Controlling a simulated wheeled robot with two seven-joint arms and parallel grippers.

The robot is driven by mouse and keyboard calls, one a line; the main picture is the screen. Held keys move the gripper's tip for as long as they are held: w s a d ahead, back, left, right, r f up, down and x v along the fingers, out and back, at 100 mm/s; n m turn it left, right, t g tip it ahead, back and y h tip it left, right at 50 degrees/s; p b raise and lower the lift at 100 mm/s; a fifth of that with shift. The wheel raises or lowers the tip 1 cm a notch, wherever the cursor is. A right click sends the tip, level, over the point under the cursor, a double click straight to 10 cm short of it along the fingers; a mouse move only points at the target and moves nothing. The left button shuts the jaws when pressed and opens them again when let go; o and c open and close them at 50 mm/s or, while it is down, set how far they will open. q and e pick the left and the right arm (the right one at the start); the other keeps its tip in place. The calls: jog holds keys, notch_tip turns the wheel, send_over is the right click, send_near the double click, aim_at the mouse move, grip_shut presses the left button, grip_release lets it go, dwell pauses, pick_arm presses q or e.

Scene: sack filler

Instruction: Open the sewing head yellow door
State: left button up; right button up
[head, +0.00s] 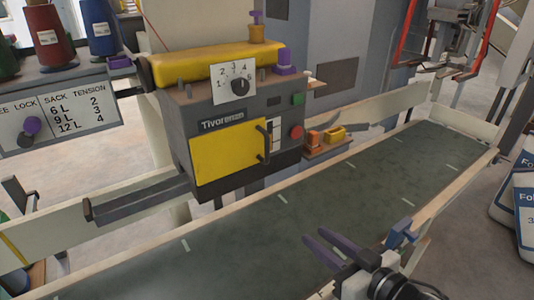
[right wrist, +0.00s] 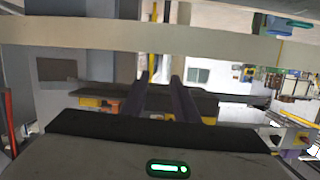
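The sewing head (head: 240,110) is a dark grey box above the conveyor, labelled Tivoren or similar. Its yellow door (head: 222,158) is on the front face and looks closed flat. A dark bar handle (head: 265,143) stands upright at the door's right edge. My right gripper (head: 314,236) has purple fingers and is over the conveyor's near side, to the lower right of the door and well apart from it. Its fingers also show in the right wrist view (right wrist: 163,85), with an empty gap between them. My left gripper is not in view.
The green conveyor belt (head: 380,165) runs below the sewing head between pale side rails (head: 375,105). A dark arm (head: 140,198) juts left from the head. Orange and yellow items (head: 325,136) sit on a small shelf right of it. Thread spools (head: 98,28) stand upper left.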

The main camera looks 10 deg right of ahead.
aim_at(236, 156)
notch_tip(236, 156, up, 17)
jog(key=w+a+n+y, duration=0.1)
jog(key=a+n+y, duration=0.2)
jog(key=y, duration=0.1)
jog(key=r+p+x, duration=0.1)
jog(key=p+x, duration=0.1)
jog(key=x, duration=0.8)
jog(key=shift+w+t+y, duration=0.2)
jog(key=shift+t+y, duration=0.1)
jog(key=shift+t, duration=0.1)
grip_shut()
dwell(0.3)
